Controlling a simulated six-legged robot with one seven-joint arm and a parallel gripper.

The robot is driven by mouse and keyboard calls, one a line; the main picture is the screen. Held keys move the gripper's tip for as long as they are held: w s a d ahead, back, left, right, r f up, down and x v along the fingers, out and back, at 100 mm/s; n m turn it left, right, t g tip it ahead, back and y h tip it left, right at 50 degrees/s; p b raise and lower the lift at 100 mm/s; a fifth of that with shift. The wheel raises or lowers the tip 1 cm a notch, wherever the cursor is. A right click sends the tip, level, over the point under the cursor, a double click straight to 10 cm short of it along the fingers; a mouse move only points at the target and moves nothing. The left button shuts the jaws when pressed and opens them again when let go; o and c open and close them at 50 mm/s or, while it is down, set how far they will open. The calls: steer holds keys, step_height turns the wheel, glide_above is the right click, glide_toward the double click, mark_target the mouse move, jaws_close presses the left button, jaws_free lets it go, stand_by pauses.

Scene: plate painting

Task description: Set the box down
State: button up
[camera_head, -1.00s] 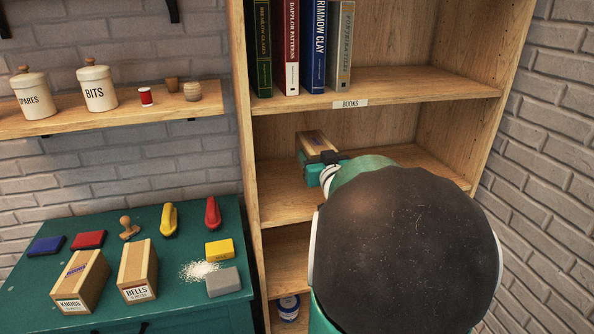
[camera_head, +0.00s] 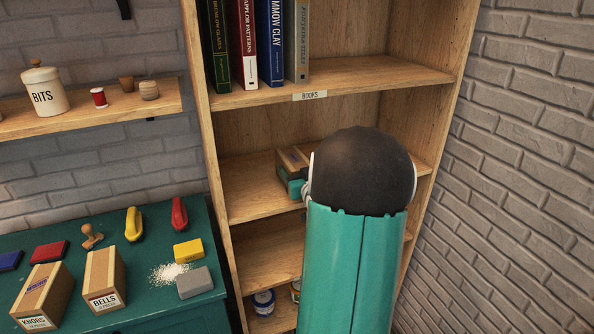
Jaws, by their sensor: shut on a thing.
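A wooden box (camera_head: 288,161) is at the middle shelf (camera_head: 252,183) of the bookcase, below the shelf of books. My gripper (camera_head: 293,186) is shut on it, with its teal body showing just in front of the box. My arm's dark round joint and teal link hide the fingertips and the right part of the box. I cannot tell whether the box's underside touches the shelf board.
Books (camera_head: 260,45) stand on the shelf above, labelled BOOKS. Tins (camera_head: 263,301) stand on the bottom shelf. The green table (camera_head: 150,250) at left holds the KNOBS box (camera_head: 42,296), the BELLS box (camera_head: 103,281), stampers and sponges. The middle shelf's left part is bare.

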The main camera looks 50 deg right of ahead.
steer(key=o, duration=1.4)
steer(key=shift+f, duration=0.1)
steer(key=shift+s+a+r, duration=0.1)
steer(key=shift+s+r, duration=0.1)
steer(key=v, duration=1.2)
steer(key=w+a+r+n+g+y, duration=0.15)
steer(key=w+a, duration=0.25)
steer(key=a, duration=0.5)
steer(key=w+a+r+g+y, duration=0.25)
steer(key=w+a, duration=0.25)
steer(key=a, duration=0.4)
steer(key=s+a+n+g+y, duration=0.1)
steer(key=s+a, duration=0.3)
steer(key=a, duration=0.4)
steer(key=s+a+n+g+y, duration=0.2)
steer(key=s+a+g, duration=0.1)
steer(key=a, duration=0.5)
steer(key=s+a+f+n+g+y, duration=0.1)
steer(key=s+a+y, duration=0.1)
steer(key=s+a, duration=0.3)
steer(key=shift+s+a+n+g, duration=0.1)
steer(key=shift+a+n+g, duration=0.1)
steer(key=shift+a, duration=0.55)
steer(key=shift+s+a+n+g, duration=0.15)
steer(key=shift+a+g, duration=0.05)
steer(key=shift+a, duration=0.55)
